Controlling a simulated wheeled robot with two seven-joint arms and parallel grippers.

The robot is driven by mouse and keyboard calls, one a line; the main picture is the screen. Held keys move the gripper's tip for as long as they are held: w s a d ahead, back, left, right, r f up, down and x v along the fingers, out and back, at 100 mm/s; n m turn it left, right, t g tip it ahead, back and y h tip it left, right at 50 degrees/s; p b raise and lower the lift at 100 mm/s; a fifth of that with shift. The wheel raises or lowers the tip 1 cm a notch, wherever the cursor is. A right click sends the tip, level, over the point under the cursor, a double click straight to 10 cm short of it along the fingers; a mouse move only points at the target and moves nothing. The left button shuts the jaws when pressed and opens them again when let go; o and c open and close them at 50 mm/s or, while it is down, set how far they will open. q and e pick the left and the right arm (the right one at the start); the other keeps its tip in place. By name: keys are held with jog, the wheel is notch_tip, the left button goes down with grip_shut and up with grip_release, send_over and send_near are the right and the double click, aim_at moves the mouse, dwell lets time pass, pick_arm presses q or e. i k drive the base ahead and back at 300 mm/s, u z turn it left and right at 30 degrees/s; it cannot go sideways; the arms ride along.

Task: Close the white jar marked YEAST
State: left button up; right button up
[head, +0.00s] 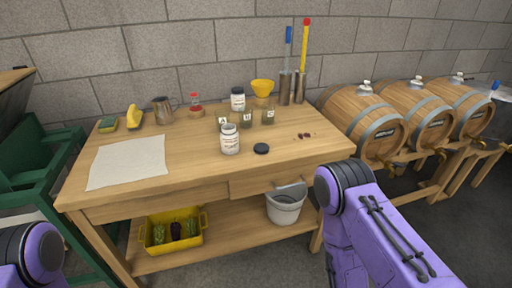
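A white jar (230,140) with a printed label stands upright near the middle of the wooden workbench (190,165). Its label is too small to read, and no dark lid shows on its top. A black round lid (261,148) lies on the bench just to its right, apart from it. A second white jar (238,100) stands further back with a black lid on it; its label is also too small to read. Only purple links of my two arms show, at the lower left and lower right; neither gripper is in view.
Small labelled glass jars (268,117) stand behind the front jar. A yellow funnel (262,87), metal jug (163,109) and white cloth (128,162) are on the bench. Dark red bits (304,135) lie at right. Barrels (362,120) stand beside the bench; its front right is clear.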

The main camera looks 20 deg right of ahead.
aim_at(229, 135)
jog(key=z, duration=2)
jog(key=i, duration=1.1)
jog(key=u, duration=2.8)
jog(key=i, duration=0.15)
jog(key=z, duration=0.25)
